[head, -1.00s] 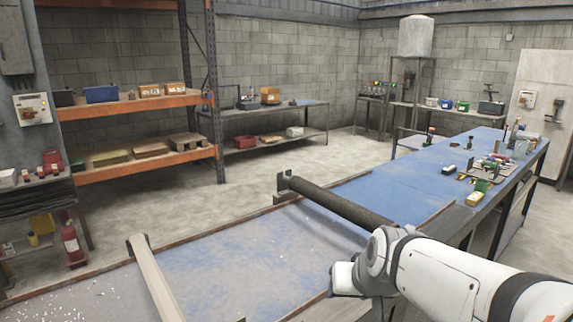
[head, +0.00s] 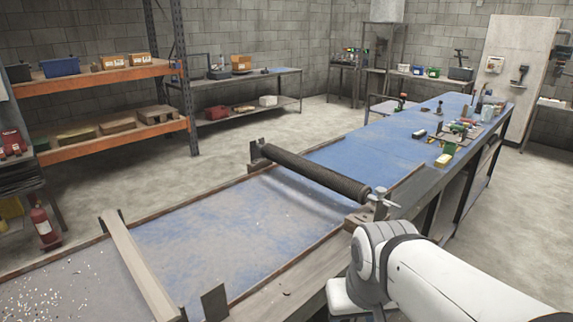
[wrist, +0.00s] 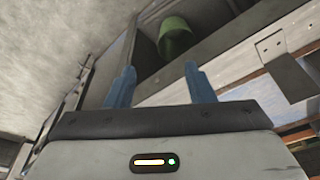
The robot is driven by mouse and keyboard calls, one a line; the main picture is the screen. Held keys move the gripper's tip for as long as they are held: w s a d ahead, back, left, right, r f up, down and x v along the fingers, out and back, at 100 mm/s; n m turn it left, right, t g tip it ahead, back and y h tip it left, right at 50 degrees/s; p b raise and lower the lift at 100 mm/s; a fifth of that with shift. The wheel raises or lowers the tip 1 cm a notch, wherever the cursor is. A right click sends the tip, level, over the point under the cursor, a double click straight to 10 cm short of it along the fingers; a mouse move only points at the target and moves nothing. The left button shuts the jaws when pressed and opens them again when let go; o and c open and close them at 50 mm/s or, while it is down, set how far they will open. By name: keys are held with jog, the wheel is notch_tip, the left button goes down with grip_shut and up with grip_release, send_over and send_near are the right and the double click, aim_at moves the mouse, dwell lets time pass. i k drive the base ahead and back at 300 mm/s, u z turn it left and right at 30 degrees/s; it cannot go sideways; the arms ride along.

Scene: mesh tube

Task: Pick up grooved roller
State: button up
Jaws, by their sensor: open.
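A long dark roller (head: 315,172) lies across the blue table in the head view, held at both ends by brackets. At this size I cannot tell whether its surface is grooved, and I make out no other roller clearly among the small items. My gripper (wrist: 155,68) shows in the wrist view with its two blue fingers apart and nothing between them. A green cylindrical thing (wrist: 177,38) lies beyond the fingertips in a dark recess, apart from them. In the head view my white arm is at the lower right, and the fingers cannot be made out there.
The blue table (head: 225,235) runs from lower left to upper right with a raised wooden edge. A pale crossbar (head: 138,262) spans its near part. Several small items crowd its far right end. Orange-beamed shelves (head: 90,80) stand at left.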

aim_at(356, 191)
jog(key=z, duration=0.45)
jog(key=k, duration=1.25)
jog(key=z, duration=1)
jog(key=i, duration=2.65)
jog(key=u, duration=1.35)
jog(key=i, duration=0.55)
jog(key=u, duration=0.15)
jog(key=k, duration=0.8)
jog(key=u, duration=0.2)
jog(key=i, duration=0.75)
